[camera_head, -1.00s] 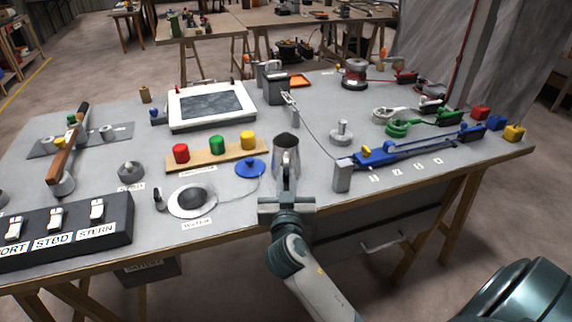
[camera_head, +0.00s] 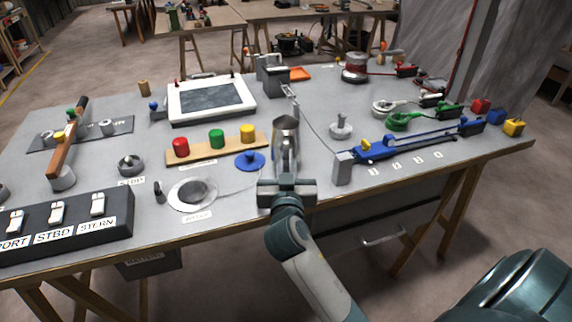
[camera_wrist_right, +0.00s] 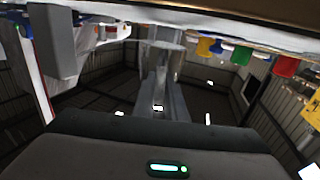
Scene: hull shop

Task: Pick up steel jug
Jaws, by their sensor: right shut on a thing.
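The steel jug (camera_head: 286,136) is a shiny grey vessel near the front middle of the workbench in the head view. My right gripper (camera_head: 286,163) comes from the front edge and is shut on the jug. In the right wrist view, which looks upside down, the jug (camera_wrist_right: 163,62) shows between the fingers. The jug looks raised, but its base is hidden, so I cannot tell how far it is from the bench top. My left gripper is not in view.
The grey workbench (camera_head: 330,95) is crowded. Right are a grey post (camera_head: 343,169) and a blue slider unit (camera_head: 400,150). A cable lies close behind.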

